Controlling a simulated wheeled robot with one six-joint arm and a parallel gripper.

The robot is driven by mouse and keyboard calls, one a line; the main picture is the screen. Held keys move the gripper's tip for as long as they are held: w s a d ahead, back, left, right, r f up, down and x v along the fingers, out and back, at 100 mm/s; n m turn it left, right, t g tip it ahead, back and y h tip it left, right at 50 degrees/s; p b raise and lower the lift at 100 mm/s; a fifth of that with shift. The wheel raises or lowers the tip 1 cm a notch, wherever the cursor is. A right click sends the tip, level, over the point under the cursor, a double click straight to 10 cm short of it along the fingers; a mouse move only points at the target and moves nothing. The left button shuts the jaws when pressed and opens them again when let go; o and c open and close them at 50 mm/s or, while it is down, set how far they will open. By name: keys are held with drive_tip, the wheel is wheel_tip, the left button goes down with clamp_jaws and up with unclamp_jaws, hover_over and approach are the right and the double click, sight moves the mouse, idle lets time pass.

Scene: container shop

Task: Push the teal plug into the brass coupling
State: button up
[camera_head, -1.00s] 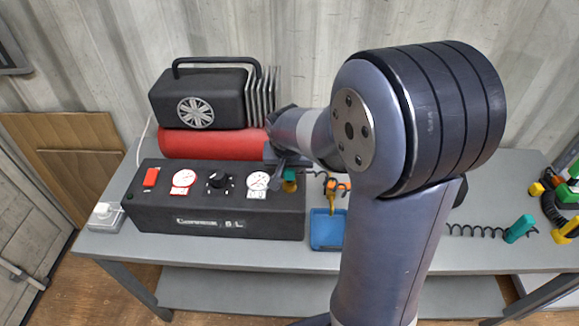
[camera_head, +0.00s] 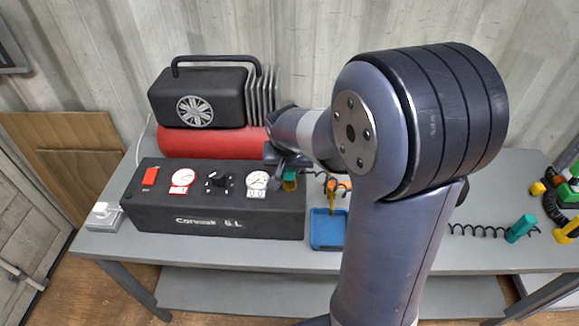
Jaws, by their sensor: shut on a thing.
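A teal plug (camera_head: 289,180) shows just below my gripper (camera_head: 287,163), at the right end of the black compressor panel. My gripper is shut on it; the fingertips are small and partly hidden by my wrist. The brass coupling cannot be made out, so I cannot tell whether the plug touches it. A second teal piece (camera_head: 520,228) lies on the bench at the right, at the end of a black coiled hose.
The black panel (camera_head: 215,222) with gauges, a knob and a red switch stands before a red tank (camera_head: 205,143) and black motor (camera_head: 200,98). A blue tray (camera_head: 328,240) and an orange piece (camera_head: 338,186) lie right of the panel. Coloured tools crowd the bench's right end.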

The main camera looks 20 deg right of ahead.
drive_tip(key=shift+f+b, duration=0.3)
drive_tip(key=shift+f, duration=0.1)
drive_tip(key=o, duration=1)
drive_tip(key=shift+r, duration=0.15)
drive_tip(key=v, duration=1)
drive_tip(key=shift+s+r+b, duration=0.15)
drive_tip(key=shift+r+b, duration=0.15)
drive_tip(key=shift+b, duration=0.05)
drive_tip(key=p+x, duration=0.1)
drive_tip(key=x, duration=0.9)
drive_tip(key=shift+f, duration=0.35)
